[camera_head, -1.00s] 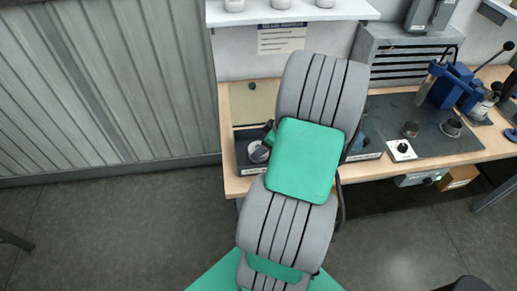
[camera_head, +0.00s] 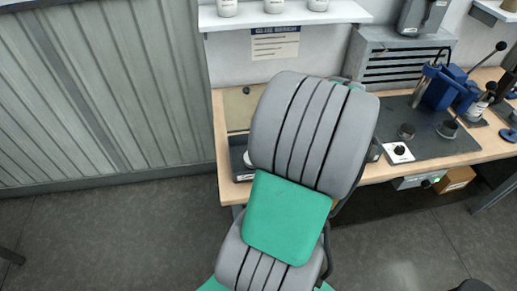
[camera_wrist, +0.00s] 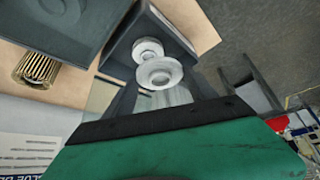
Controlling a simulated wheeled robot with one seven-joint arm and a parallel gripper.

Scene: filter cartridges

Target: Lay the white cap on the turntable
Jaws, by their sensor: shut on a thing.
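In the wrist view the fingers of my gripper (camera_wrist: 160,88) reach up from the green and black hand. They are shut on the white cap (camera_wrist: 159,74), a pale round piece with a raised centre, held at the fingertips. Just beyond it a second pale round piece (camera_wrist: 148,48) sits over a dark square base (camera_wrist: 160,22). This may be the turntable, but I cannot tell for sure. Whether the cap touches it is unclear. In the head view my arm hides the gripper and the cap; part of the dark base (camera_head: 240,168) shows at the bench's left end.
On the wooden bench (camera_head: 222,120), a dark mat (camera_head: 440,145) carries a blue press (camera_head: 455,88). A shelf (camera_head: 285,20) with white jars hangs above.

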